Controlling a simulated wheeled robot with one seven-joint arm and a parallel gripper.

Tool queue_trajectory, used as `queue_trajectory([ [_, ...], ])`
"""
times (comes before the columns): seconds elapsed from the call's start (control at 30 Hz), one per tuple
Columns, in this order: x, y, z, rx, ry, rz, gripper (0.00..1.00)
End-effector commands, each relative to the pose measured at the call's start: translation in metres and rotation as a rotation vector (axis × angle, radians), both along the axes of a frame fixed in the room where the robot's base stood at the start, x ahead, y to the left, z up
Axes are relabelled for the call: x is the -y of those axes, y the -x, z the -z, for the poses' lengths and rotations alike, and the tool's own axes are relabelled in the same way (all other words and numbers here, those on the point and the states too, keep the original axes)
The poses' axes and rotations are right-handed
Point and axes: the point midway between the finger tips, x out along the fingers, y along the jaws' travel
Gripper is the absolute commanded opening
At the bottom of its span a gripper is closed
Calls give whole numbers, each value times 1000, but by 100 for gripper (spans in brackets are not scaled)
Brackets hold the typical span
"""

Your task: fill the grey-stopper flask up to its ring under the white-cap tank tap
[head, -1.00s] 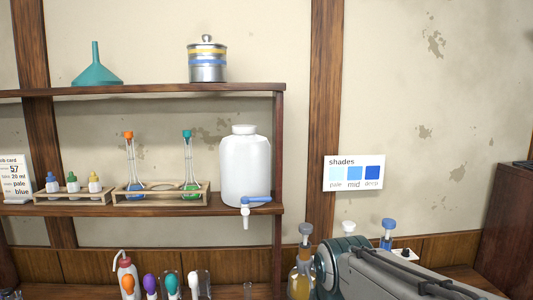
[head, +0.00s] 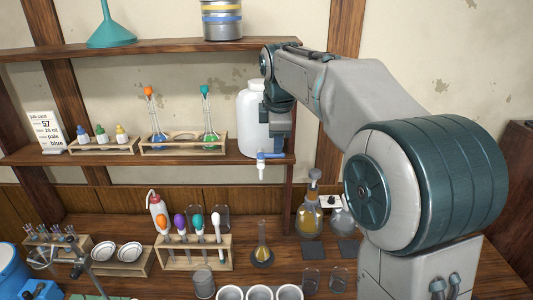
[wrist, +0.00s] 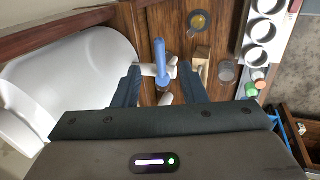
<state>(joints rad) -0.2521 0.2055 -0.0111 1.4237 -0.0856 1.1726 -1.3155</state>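The white tank (head: 253,118) stands on the lower shelf, its top partly hidden by my arm. Its tap (head: 264,158) has a blue lever and a white spout over the shelf's front edge. My gripper (wrist: 160,88) is open beside the tank, fingers apart. The blue lever (wrist: 160,52) shows between and beyond the fingers in the wrist view; I cannot tell if they touch. A flask with a grey stopper (head: 314,187) and amber liquid (head: 309,220) stands on the bench, right of the tap. A narrow-necked flask (head: 262,252) with a yellowish base stands below the tap.
A wooden rack (head: 205,258) with coloured-top pieces stands on the bench left of the narrow-necked flask. White cups (head: 259,293) stand in front. Shelf racks hold small bottles (head: 101,134) and two stoppered flasks (head: 209,122). The shelf edge (head: 200,157) runs beside the tap.

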Motion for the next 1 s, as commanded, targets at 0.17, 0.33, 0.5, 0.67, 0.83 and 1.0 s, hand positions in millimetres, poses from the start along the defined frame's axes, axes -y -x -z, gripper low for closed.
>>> queue_trajectory([
  [0.17, 0, -7, 26, -3, 0, 1, 38],
  [0.33, -1, -14, 45, -1, -1, 1, 38],
  [0.5, 0, -21, 63, -1, 0, 1, 38],
  [0.67, 0, -23, 63, 1, -1, 2, 10],
  [0.83, 0, -23, 62, 1, -1, 2, 0],
  [1.0, 0, -23, 61, 2, -1, 3, 0],
])
